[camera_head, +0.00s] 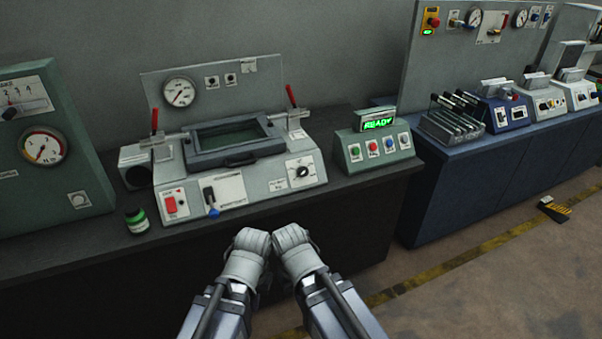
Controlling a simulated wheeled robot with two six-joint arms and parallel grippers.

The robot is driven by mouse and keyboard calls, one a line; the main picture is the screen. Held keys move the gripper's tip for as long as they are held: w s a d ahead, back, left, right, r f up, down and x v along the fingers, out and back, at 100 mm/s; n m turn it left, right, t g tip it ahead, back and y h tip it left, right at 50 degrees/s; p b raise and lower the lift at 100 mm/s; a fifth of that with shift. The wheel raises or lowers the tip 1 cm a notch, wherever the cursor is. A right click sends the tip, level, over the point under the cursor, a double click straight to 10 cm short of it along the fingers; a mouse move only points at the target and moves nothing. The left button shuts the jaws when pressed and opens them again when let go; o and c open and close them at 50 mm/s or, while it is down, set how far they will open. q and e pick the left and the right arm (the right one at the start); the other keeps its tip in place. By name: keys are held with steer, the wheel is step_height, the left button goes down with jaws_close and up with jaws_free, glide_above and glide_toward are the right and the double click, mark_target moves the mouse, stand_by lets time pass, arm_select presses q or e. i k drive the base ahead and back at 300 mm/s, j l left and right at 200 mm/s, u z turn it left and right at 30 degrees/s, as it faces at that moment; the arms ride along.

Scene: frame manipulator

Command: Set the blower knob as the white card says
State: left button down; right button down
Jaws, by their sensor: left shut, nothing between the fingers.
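A black rotary knob (302,171) sits on a white dial plate at the right of the grey bench machine's front (265,193). Its pointer setting and lettering are too small to read, so I cannot tell whether it is the blower knob. I cannot read either. My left gripper (251,241) is shut and empty, in front of and below the machine. My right gripper (290,237) is close beside it; its fingers are not clear.
A black lever with a blue tip (210,200) and a red switch (170,204) are on the machine's front. A green-lidded jar (136,220) stands near the bench edge. A button box reading READY (375,148) stands right. Gauge panel (45,150) is left.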

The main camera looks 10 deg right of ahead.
mark_target(302, 171)
steer(key=j+u, duration=0.1)
steer(key=u, duration=1.9)
steer(key=i, duration=1.05)
steer(key=z, duration=2.9)
